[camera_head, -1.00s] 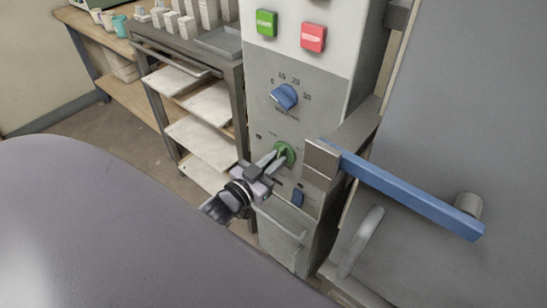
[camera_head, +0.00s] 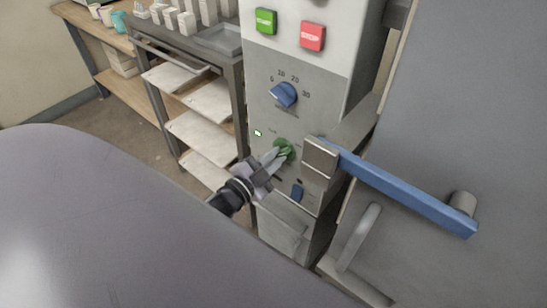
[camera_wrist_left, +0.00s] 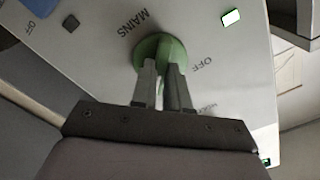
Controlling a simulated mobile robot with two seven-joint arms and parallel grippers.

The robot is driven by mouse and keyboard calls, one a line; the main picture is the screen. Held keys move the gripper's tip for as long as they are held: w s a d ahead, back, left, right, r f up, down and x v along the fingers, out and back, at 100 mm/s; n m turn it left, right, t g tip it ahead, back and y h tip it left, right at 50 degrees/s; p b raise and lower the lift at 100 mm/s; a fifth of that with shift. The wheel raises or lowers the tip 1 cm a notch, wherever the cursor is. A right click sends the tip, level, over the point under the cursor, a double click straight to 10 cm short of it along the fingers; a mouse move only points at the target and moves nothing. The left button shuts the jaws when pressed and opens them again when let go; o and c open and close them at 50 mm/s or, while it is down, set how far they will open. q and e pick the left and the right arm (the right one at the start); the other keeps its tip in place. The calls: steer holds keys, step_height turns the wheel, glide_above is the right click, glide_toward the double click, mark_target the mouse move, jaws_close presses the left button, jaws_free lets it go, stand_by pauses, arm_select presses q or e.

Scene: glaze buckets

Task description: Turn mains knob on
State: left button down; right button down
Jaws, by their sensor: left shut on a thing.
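The green mains knob (camera_head: 286,146) is on the grey front panel of the control cabinet. It also shows in the wrist view (camera_wrist_left: 153,45), below the printed word MAINS, with OFF lettering nearby. My left gripper (camera_head: 274,155) is shut on the knob. Its two fingers (camera_wrist_left: 162,80) sit on either side of the knob's grip in the wrist view and partly hide it. A small indicator light (camera_head: 258,133) beside the knob is lit pale with a green rim, and it shows brightly in the wrist view (camera_wrist_left: 231,18). My right gripper is not in view.
A blue dial (camera_head: 284,94) is above the knob, with a green button (camera_head: 266,21) and a red button (camera_head: 313,36) higher up. A blue switch (camera_head: 297,193) is below. A blue lever bar (camera_head: 405,190) juts out close on the right. A shelf rack (camera_head: 205,140) stands left.

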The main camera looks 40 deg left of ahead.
arm_select(q)
steer(key=shift+r, duration=0.1)
stand_by(0.3)
steer(key=c, duration=1.1)
jaws_free()
steer(key=shift+s+a, duration=0.15)
steer(key=shift+s, duration=1.65)
steer(key=shift+s+a, duration=0.1)
steer(key=shift+s, duration=1.65)
steer(key=s+d+f+n+g+p, duration=0.1)
steer(key=s+d+f+n+g, duration=0.1)
steer(key=s+d, duration=0.1)
steer(key=s+d+f+n+g+p, duration=0.1)
steer(key=s+d+f+n+g, duration=0.1)
steer(key=s+d+n+g, duration=0.1)
steer(key=s+d+f+n+g+h+p, duration=0.1)
steer(key=s+d+f+n+g+p, duration=0.1)
steer(key=s+d, duration=0.2)
steer(key=shift+s+f+n+g, duration=0.3)
steer(key=shift+s, duration=0.2)
